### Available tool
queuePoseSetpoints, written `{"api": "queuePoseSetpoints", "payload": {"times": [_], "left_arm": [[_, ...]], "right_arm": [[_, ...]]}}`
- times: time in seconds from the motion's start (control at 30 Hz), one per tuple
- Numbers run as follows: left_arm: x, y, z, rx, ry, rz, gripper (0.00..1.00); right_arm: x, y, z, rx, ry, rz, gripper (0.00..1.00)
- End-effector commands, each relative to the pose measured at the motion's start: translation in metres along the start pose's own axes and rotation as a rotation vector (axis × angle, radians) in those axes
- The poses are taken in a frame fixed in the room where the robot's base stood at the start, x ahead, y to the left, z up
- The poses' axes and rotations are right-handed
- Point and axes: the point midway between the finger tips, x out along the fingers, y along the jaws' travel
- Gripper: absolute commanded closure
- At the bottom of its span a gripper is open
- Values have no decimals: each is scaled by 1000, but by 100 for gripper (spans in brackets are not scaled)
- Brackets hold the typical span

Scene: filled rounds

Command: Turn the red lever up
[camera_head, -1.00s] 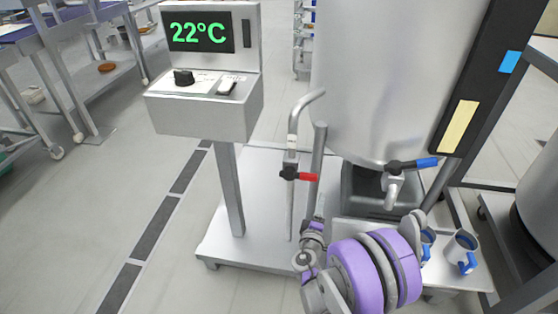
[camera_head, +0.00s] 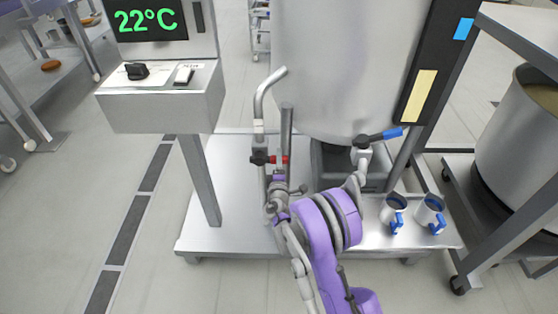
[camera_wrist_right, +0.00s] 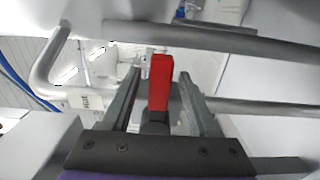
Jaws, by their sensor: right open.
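In the right wrist view the red lever (camera_wrist_right: 160,82) stands between the two fingers of my right gripper (camera_wrist_right: 160,75), which is open. The fingers are on either side of the lever with a gap showing; I cannot tell whether either one touches it. In the head view my right gripper (camera_head: 281,181) is just below the lever and partly covers the pipe. My left gripper is not in view.
A blue-handled tap (camera_head: 378,136) is on the large steel tank (camera_head: 345,70). Two cups with blue handles (camera_head: 393,212) stand on the steel platform at right. A control box reading 22°C (camera_head: 160,100) stands left. A large pot (camera_head: 525,130) is far right.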

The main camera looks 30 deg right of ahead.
Motion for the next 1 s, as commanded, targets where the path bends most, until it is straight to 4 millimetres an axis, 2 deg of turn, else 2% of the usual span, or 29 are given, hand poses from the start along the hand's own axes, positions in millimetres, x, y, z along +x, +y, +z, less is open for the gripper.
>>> {"api": "queuePoseSetpoints", "payload": {"times": [0.3,0.37,0.6,0.67,1.0], "left_arm": [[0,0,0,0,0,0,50],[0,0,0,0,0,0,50],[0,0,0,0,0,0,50],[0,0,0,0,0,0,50],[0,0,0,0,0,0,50]], "right_arm": [[4,0,0,1,0,0,40],[3,0,0,1,0,0,49],[3,0,0,1,0,0,92],[3,0,0,1,0,0,100],[3,0,0,1,0,0,100]]}}
